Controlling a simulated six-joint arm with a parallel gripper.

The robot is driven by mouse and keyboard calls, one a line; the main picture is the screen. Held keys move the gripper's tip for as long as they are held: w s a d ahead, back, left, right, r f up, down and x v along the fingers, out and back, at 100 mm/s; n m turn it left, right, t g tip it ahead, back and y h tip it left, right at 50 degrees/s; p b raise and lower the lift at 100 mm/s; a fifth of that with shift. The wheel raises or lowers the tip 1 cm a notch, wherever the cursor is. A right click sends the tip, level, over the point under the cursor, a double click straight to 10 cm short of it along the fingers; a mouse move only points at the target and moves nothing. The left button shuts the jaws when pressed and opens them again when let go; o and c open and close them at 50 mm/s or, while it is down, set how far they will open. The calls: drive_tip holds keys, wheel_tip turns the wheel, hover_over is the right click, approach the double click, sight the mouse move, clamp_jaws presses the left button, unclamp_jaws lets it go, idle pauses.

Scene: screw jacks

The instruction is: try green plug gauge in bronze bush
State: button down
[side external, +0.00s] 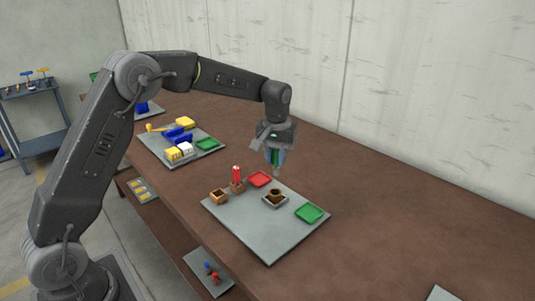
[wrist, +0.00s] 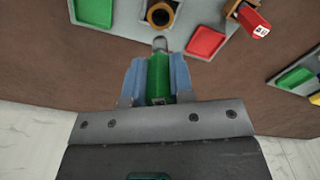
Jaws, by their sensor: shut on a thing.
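My gripper (side external: 275,158) is shut on the green plug gauge (wrist: 158,78), whose green handle sits between the two bluish fingers. The gauge's grey end (side external: 277,171) points down and is free. The bronze bush (side external: 275,196) sits in a grey holder on the grey board (side external: 250,237), its dark bore facing up. In the side view my gripper is above and slightly behind the bush. In the wrist view the bush (wrist: 160,14) lies just beyond the grey gauge end, with a gap in the picture.
The board also bears a brown block (side external: 218,196) with an empty hole, a red gauge (side external: 237,174) upright in another block, a red tray (side external: 260,179) and a green tray (side external: 309,213). A second board (side external: 160,147) with yellow, blue and white things lies further left. The table's right is mostly clear.

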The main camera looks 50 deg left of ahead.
sight(276, 164)
drive_tip(key=shift+f, duration=2.5)
drive_tip(key=shift+f, duration=1.95)
drive_tip(key=shift+r, duration=0.15)
idle(0.8)
drive_tip(key=shift+r, duration=1.6)
drive_tip(key=shift+r, duration=0.15)
drive_tip(key=shift+r, duration=1.9)
